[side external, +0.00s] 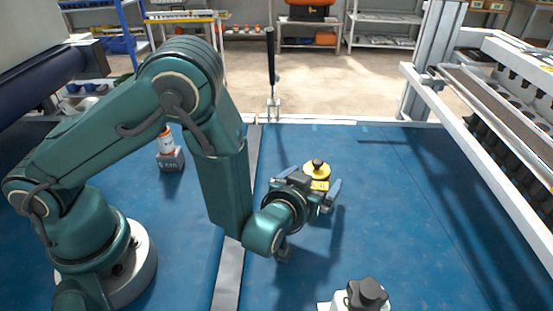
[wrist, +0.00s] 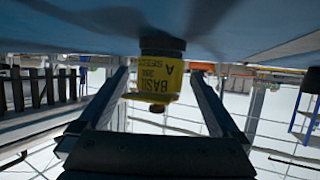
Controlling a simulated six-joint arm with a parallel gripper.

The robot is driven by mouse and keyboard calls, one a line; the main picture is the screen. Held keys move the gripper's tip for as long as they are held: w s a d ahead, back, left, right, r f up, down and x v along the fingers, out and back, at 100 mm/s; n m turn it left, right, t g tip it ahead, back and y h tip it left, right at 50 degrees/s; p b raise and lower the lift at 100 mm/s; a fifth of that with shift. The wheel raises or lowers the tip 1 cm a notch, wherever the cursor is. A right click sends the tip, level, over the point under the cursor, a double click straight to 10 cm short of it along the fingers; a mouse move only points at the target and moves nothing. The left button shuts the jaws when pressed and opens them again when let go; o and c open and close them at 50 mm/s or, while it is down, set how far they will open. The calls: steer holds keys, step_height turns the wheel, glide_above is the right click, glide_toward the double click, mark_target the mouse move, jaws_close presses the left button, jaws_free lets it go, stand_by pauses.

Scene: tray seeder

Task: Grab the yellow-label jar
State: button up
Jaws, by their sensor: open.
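The yellow-label jar (side external: 317,168) stands on the blue work surface, with a yellow top and a dark knob. My gripper (side external: 323,192) is open and low over the surface, on the near side of the jar. In the wrist view its two fingers (wrist: 160,88) point toward the jar, one on each side of it, with gaps showing. The jar's lower part is hidden by my gripper in the side view.
An orange-and-white jar (side external: 166,142) sits on a grey block (side external: 171,161) behind my arm. A white object with a black top (side external: 366,294) stands at the front edge. A black-handled lever (side external: 271,60) rises at the back. A white-railed machine (side external: 480,150) borders the right.

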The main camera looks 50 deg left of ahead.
steer(key=shift+w+a+f, duration=0.2)
steer(key=shift+w+f, duration=0.05)
steer(key=shift+w, duration=0.2)
steer(key=c, duration=1.5)
steer(key=shift+r, duration=0.1)
